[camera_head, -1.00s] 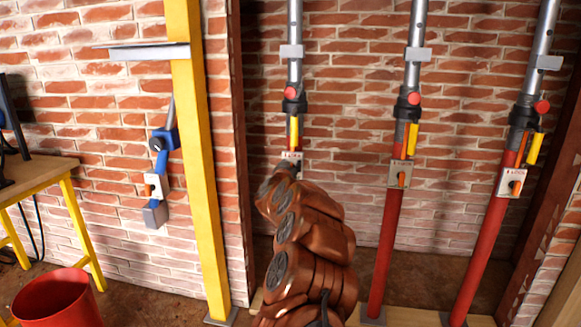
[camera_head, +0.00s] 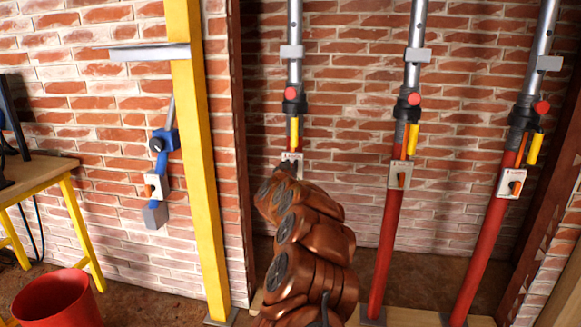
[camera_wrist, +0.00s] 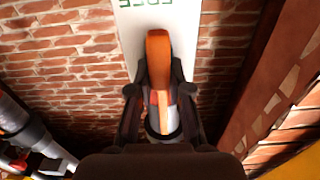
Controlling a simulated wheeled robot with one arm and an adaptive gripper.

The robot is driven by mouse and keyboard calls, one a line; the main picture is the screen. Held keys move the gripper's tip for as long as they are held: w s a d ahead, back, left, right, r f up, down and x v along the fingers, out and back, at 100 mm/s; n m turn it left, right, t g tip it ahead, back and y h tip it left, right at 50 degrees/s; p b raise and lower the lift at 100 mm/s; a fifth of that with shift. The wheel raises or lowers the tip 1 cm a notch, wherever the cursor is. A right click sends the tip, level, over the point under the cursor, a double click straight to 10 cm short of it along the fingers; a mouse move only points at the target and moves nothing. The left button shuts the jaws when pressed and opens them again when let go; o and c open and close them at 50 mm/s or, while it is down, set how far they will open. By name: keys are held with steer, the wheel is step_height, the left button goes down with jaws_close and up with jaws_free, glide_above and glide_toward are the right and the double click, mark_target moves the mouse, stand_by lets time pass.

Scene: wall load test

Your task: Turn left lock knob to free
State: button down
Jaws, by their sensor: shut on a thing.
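The left lock knob (camera_wrist: 158,58) is an orange lever on a pale lock plate (camera_wrist: 130,18). In the wrist view the knob lies lengthwise between my gripper's (camera_wrist: 160,92) two dark fingers, which are shut on it. Green lettering shows upside down at the plate's top edge and is partly cut off. In the head view the left plate (camera_head: 292,157) sits low on the left prop (camera_head: 295,70), under a yellow handle. My arm hides the knob there and most of the prop below.
Two more props, middle (camera_head: 387,235) and right (camera_head: 480,255), stand to the right with their own orange knobs (camera_head: 402,180). A yellow post (camera_head: 200,160), a blue wall fixture (camera_head: 158,170), a table (camera_head: 35,175) and a red bucket (camera_head: 58,300) are at left.

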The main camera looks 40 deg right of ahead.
steer(key=shift+f, duration=0.2)
steer(key=shift+s+d+f+m+b, duration=0.15)
steer(key=shift+s+f+m+b, duration=0.15)
steer(key=shift+m+b, duration=2)
steer(key=shift+s+d+f+m+b, duration=0.15)
steer(key=shift+f+m+b, duration=0.5)
steer(key=shift+m, duration=2.9)
steer(key=shift+s+d+f+m+b, duration=0.15)
steer(key=shift+s+m+b, duration=0.1)
steer(key=shift+m+b, duration=2.15)
steer(key=shift+r+m+p, duration=0.1)
steer(key=shift+m+p, duration=0.35)
steer(key=shift+m, duration=0.3)
steer(key=c, duration=1.1)
jaws_free()
steer(key=shift+w, duration=0.1)
steer(key=shift+r, duration=0.1)
steer(key=shift+d, duration=0.1)
